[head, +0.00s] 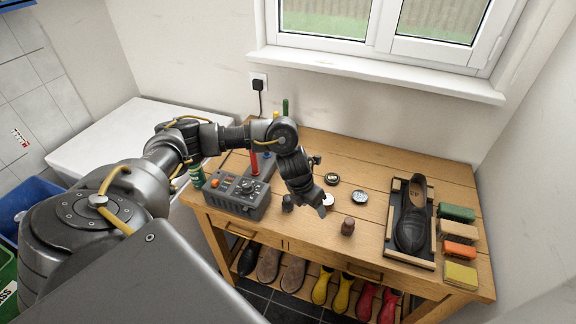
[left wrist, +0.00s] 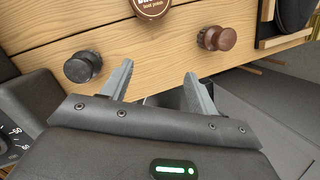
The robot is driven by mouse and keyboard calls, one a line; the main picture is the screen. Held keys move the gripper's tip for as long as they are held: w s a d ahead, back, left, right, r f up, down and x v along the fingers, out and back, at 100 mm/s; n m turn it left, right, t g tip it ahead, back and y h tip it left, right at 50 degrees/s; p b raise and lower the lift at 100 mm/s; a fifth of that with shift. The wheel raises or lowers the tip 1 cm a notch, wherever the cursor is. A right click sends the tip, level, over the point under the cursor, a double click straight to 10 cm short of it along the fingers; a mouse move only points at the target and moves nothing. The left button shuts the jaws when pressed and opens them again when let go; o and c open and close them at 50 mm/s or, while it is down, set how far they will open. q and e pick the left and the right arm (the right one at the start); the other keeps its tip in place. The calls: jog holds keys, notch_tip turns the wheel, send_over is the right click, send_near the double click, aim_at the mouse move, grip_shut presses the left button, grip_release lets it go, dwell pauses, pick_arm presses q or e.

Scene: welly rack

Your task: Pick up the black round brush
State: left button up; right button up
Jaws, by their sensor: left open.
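The black round brush (left wrist: 82,66) stands on the wooden bench, left of my left gripper's fingers in the left wrist view. In the head view it is a small dark shape (head: 287,203) beside the gripper, partly hard to tell from it. My left gripper (head: 307,204) points down over the bench front. Its two fingers (left wrist: 158,70) are apart with nothing between them. A similar brown round brush (left wrist: 216,38) stands to the right of the fingers; it also shows in the head view (head: 347,227). My right gripper is not in view.
A grey box with knobs (head: 237,198) stands left of the black brush. Polish tins (head: 359,196) lie behind the gripper. A dark shoe on a tray (head: 412,222) and several coloured blocks (head: 459,249) are at the right. Shoes and boots (head: 322,284) stand below.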

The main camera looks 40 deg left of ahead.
pick_arm(q)
notch_tip(320, 180, up, 4)
jog(key=r+m+g+y, duration=0.1)
jog(key=m+y, duration=0.1)
send_over(288, 197)
jog(key=s, duration=0.2)
jog(key=shift+n, duration=0.3)
jog(key=f, duration=0.3)
jog(key=w+f+b, duration=0.1)
jog(key=f, duration=0.2)
jog(key=shift+w+a, duration=0.1)
jog(key=shift+a, duration=0.05)
jog(key=shift+w+f+p, duration=0.1)
jog(key=shift+f+p, duration=0.2)
jog(key=shift+f, duration=0.1)
jog(key=f, duration=0.1)
jog(key=f+p, duration=0.1)
jog(key=f, duration=0.1)
jog(key=shift+w+f, duration=0.45)
jog(key=shift+f, duration=0.3)
jog(key=c, duration=1)
